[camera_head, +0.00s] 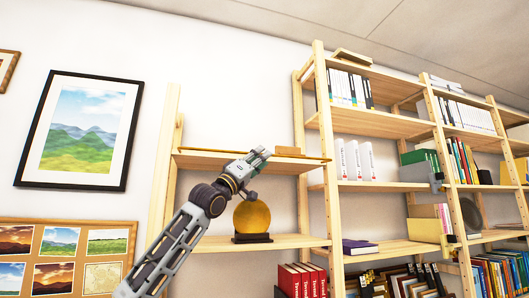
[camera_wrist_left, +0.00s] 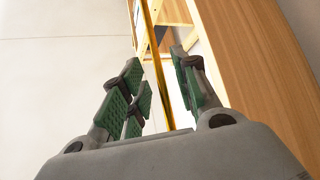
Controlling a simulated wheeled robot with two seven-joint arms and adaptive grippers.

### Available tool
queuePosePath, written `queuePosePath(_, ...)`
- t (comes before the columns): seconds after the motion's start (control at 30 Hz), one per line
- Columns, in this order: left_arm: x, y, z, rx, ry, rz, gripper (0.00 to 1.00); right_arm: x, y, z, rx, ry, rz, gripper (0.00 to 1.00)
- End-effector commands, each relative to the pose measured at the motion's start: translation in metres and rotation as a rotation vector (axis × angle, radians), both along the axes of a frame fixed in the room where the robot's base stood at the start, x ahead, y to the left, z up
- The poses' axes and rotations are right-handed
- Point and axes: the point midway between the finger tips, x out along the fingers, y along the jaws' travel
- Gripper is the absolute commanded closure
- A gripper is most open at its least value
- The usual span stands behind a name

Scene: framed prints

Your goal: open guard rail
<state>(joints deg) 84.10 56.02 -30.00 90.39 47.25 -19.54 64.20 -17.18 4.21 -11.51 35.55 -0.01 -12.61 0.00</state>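The guard rail is a thin golden bar (camera_head: 205,151) running along the front of the upper shelf of the left shelf bay. My left gripper (camera_head: 261,154) is up at this bar, right of its middle. In the left wrist view the golden rail (camera_wrist_left: 158,62) passes between the two green-padded fingers (camera_wrist_left: 163,88). The fingers stand apart, with gaps visible beside the rail, so the gripper is open around it. The gripper hides part of the rail in the head view. My right gripper is not seen.
Taller shelves with books (camera_head: 350,88) stand to the right. A framed landscape (camera_head: 80,130) hangs left.

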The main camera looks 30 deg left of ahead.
Motion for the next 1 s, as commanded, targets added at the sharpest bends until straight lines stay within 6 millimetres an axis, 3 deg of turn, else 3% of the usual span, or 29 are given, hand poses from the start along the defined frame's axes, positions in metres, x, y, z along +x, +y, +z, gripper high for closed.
queuePosePath(0.3,0.017,-0.004,0.016,-0.001,0.0,-0.001,0.7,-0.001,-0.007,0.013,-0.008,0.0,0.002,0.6)
queuePosePath(0.77,0.021,-0.006,0.017,-0.001,0.0,-0.001,0.7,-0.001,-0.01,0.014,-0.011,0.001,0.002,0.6)
queuePosePath(1.0,0.021,-0.006,0.017,-0.001,0.0,-0.001,0.99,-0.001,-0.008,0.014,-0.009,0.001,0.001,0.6)
